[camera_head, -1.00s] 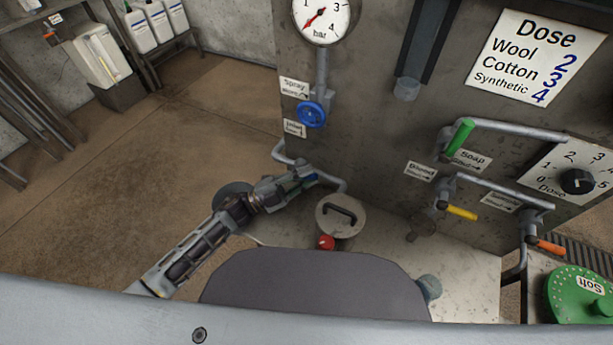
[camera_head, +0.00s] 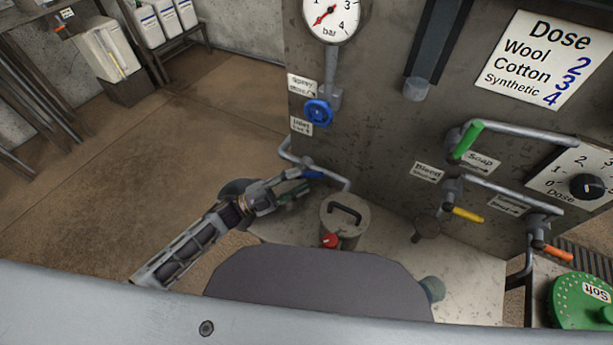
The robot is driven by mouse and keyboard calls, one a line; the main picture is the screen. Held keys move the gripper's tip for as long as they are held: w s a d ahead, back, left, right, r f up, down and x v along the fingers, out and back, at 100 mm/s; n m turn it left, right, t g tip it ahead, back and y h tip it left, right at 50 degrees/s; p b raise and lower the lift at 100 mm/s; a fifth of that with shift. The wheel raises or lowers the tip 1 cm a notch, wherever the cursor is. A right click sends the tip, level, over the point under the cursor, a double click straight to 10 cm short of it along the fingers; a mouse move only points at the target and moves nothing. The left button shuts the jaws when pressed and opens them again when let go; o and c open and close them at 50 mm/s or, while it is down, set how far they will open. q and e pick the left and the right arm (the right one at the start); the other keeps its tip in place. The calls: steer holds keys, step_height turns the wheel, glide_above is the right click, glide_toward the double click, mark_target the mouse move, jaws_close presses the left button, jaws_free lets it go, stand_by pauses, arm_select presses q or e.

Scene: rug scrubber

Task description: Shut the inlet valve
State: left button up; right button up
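The inlet valve has a blue lever handle (camera_head: 313,174) on the grey pipe low on the machine's front, under the small "Inlet" label (camera_head: 301,126). The handle lies nearly along the pipe's sloping run. My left gripper (camera_head: 296,188) is just left of and below this handle, with its fingers apart and nothing seen between them. It looks separate from the handle, though the small gap is hard to judge. My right gripper is not in view.
A blue handwheel (camera_head: 318,111) sits above, under the pressure gauge (camera_head: 331,15). A lidded canister (camera_head: 345,222) with a red knob stands right of the gripper. Green (camera_head: 468,139), yellow (camera_head: 468,214) and orange (camera_head: 558,254) levers are further right. Floor at left is clear.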

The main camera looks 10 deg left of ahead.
arm_select(q)
steer(key=v, duration=0.7)
steer(key=shift+s+a, duration=0.1)
steer(key=shift+a, duration=0.05)
